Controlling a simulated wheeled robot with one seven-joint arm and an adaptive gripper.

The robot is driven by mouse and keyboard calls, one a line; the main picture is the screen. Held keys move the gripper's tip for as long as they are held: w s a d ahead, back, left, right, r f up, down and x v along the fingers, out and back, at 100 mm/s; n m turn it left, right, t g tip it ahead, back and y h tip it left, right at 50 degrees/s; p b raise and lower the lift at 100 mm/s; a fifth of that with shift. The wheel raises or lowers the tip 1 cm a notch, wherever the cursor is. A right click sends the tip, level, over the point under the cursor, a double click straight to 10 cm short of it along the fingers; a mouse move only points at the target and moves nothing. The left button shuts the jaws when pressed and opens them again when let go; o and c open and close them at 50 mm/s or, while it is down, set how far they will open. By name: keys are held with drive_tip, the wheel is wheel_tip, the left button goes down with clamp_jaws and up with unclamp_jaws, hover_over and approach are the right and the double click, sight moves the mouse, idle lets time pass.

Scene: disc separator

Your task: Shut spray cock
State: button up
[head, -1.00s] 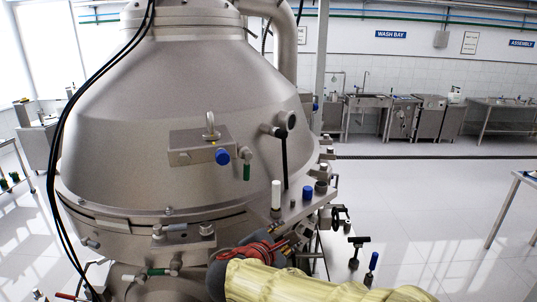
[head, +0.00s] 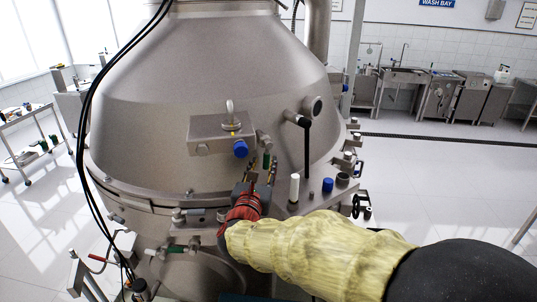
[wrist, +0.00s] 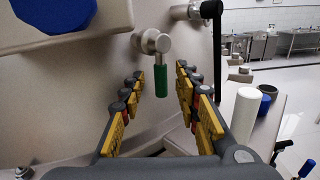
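A small metal cock (wrist: 152,41) with a green handle (wrist: 160,80) sticks out from the cone of the large steel separator (head: 200,85). The handle hangs straight down and also shows in the head view (head: 266,160). No label shows, so I cannot tell for certain that this is the spray cock. My gripper (wrist: 160,92) is open, with one yellow-padded finger on each side of the handle in the wrist view. I see no contact. In the head view my gripper (head: 260,172) is just below the cock, partly overlapping the handle.
A metal block (head: 212,135) with a blue knob (head: 241,149) sits left of the cock. A black lever (head: 306,150) hangs to its right. A white post (head: 294,188) and a blue cap (head: 327,185) stand on the ledge. Another green-handled cock (head: 178,251) is lower left.

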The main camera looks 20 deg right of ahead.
sight(266, 158)
drive_tip(key=x, duration=0.5)
drive_tip(key=shift+w+d+f+p, duration=0.1)
drive_tip(key=shift+w+d+p, duration=0.1)
drive_tip(key=shift+w+p, duration=0.15)
drive_tip(key=shift+c, duration=1.4)
clamp_jaws()
